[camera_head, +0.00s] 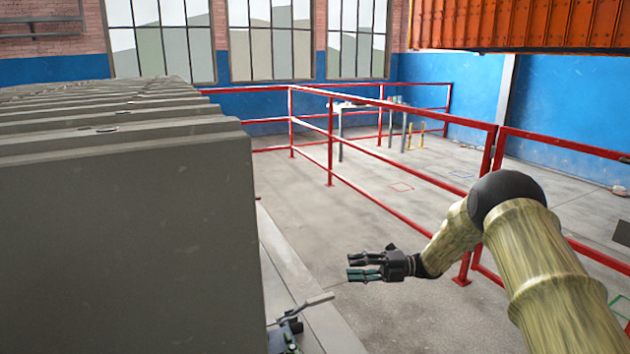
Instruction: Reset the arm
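My arm (552,265) reaches in from the lower right and bends at a black joint. My gripper (367,267) is at its end, pointing left, held in the air over the grey floor. Its dark fingers, with greenish parts, look spread with a gap between them, and nothing shows between them. The gripper is apart from the panel mould (130,235), a large grey block of stacked panels filling the left side.
A lever-like handle (318,300) on a dark fitting sits low beside the mould. Red railings (400,215) run behind and beside my arm. A table (345,108) stands beyond them. The grey floor (400,320) below the gripper is clear.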

